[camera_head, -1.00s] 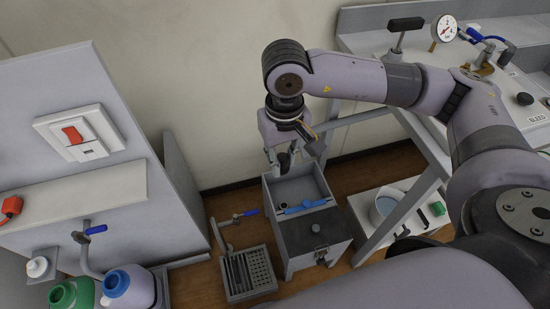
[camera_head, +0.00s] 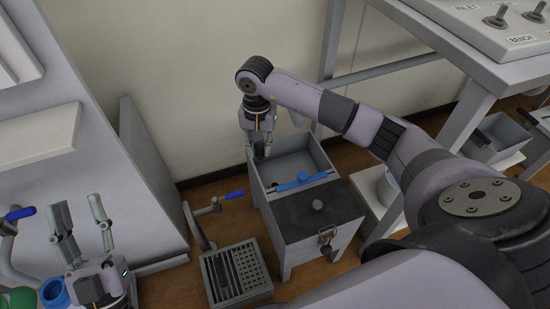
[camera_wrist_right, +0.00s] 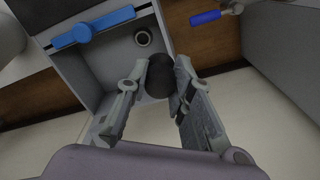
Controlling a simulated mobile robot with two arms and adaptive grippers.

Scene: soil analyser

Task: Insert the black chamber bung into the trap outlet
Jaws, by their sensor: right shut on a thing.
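The grey trap (camera_head: 290,243) stands on the floor, with an open compartment at its back and a lid on its front. My right gripper (camera_head: 262,152) points down at the back left of this compartment. In the right wrist view, the gripper (camera_wrist_right: 160,88) is shut on the black bung (camera_wrist_right: 159,77), a dark rounded piece between the fingertips. My left gripper (camera_head: 82,228) is open and empty at the lower left, fingers upward.
A blue-handled bar (camera_head: 302,180) crosses the compartment and also shows in the wrist view (camera_wrist_right: 92,26). A slotted grey rack (camera_head: 236,273) and a blue-levered tap (camera_head: 212,208) stand left of the trap. Bench legs stand at its right.

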